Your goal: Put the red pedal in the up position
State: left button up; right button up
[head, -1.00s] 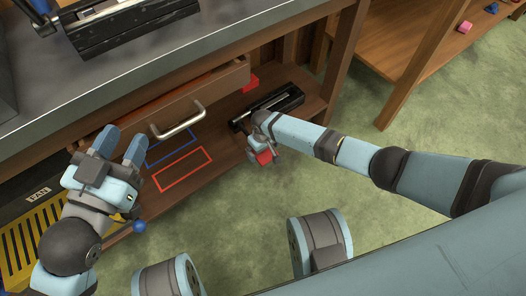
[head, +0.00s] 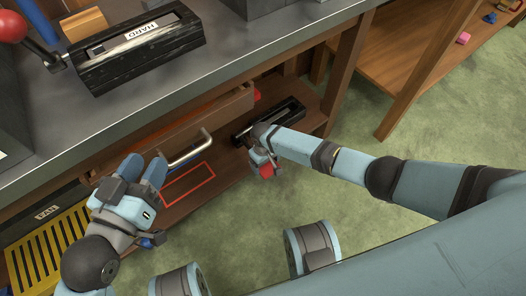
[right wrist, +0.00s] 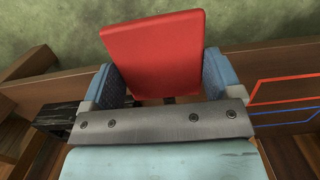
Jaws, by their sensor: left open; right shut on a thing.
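The red pedal (right wrist: 155,50) is a flat plate between the two blue fingers of my right gripper (right wrist: 162,78) in the right wrist view. My right gripper is shut on it. In the head view the pedal (head: 267,171) shows as a small red patch below my right gripper (head: 264,152). The black pedal housing (head: 268,119) lies on the low wooden shelf just behind; the gripper hides the link between them. I cannot tell the pedal's exact angle. My left gripper (head: 143,170) is open and empty, in front of the drawer handle.
A wooden drawer (head: 222,112) with a metal handle (head: 188,149) hangs under the grey tabletop (head: 230,60). A black box labelled HARD (head: 140,47) stands on top. A red outline (head: 187,185) marks the shelf. A yellow grille (head: 50,245) is at lower left.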

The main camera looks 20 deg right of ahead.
jog(key=r+p, duration=0.1)
jog(key=w+r+g+p, duration=0.1)
jog(key=r, duration=0.1)
jog(key=w+r+g+p, duration=0.1)
jog(key=r, duration=0.1)
jog(key=shift+a+r+h, duration=0.25)
jog(key=shift+a+h, duration=0.15)
jog(key=shift+w+r, duration=0.1)
jog(key=shift+r, duration=0.05)
pick_arm(q)
jog(key=r+t, duration=0.1)
jog(key=r, duration=0.1)
jog(key=r+n+t, duration=0.1)
jog(key=r, duration=0.2)
jog(key=shift+w+a+r, duration=0.1)
jog(key=shift+w+r, duration=0.1)
jog(key=shift+r, duration=0.1)
pick_arm(e)
jog(key=o, duration=1.1)
